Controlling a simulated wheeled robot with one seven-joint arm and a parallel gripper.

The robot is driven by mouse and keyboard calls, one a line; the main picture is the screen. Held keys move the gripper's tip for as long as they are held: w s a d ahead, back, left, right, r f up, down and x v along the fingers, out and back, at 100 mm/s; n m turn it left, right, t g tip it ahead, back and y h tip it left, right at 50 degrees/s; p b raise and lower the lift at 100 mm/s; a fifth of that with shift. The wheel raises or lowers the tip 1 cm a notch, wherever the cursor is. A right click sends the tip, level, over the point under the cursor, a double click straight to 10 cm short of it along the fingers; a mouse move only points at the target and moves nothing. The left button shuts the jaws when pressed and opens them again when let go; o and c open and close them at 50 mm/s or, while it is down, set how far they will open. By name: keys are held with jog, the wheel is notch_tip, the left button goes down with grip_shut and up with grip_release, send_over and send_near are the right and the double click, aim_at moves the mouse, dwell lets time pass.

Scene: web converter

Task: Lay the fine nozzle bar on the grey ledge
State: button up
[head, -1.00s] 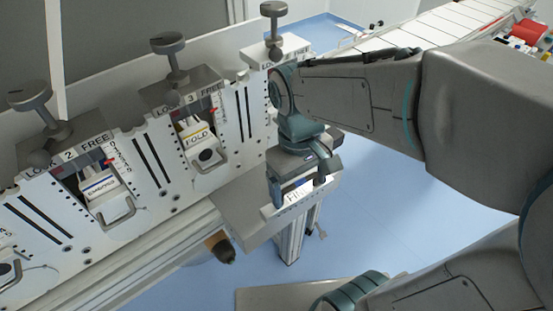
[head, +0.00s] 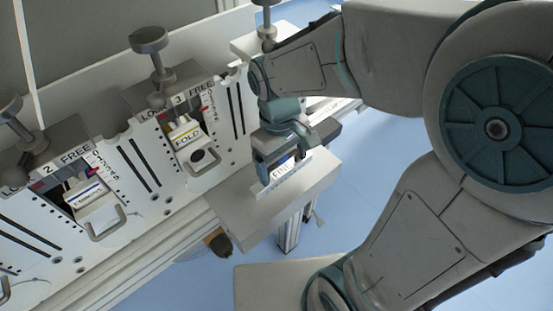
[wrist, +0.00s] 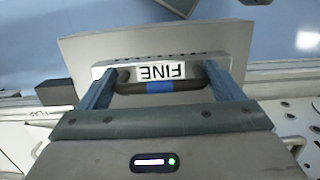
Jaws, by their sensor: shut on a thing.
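The fine nozzle bar (wrist: 172,72) is a pale bar with a white label reading FINE, upside down in the wrist view, a row of small holes and a dark handle with a blue band. My gripper (wrist: 158,88) is shut on its handle. In the head view the bar (head: 284,178) hangs below my gripper (head: 282,168), over the grey ledge (head: 238,212). The ledge also shows behind the bar in the wrist view (wrist: 80,50). I cannot tell whether the bar touches the ledge.
A brown-ended roller (head: 218,242) lies below the ledge. Blue floor is open to the right.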

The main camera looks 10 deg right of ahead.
aim_at(278, 166)
jog(key=shift+w+a+f+p, duration=0.15)
jog(key=shift+w+f, duration=0.35)
jog(key=shift+f, duration=0.5)
jog(key=shift+w+a+f+p, duration=0.1)
jog(key=shift+w+f, duration=0.45)
jog(key=shift+f, duration=0.4)
jog(key=shift+w+a+f+p, duration=0.15)
jog(key=shift+w+f, duration=0.35)
jog(key=shift+f, duration=0.5)
jog(key=shift+f, duration=0.1)
jog(key=shift+f+b, duration=0.15)
jog(key=shift+b, duration=0.15)
jog(key=o, duration=1.1)
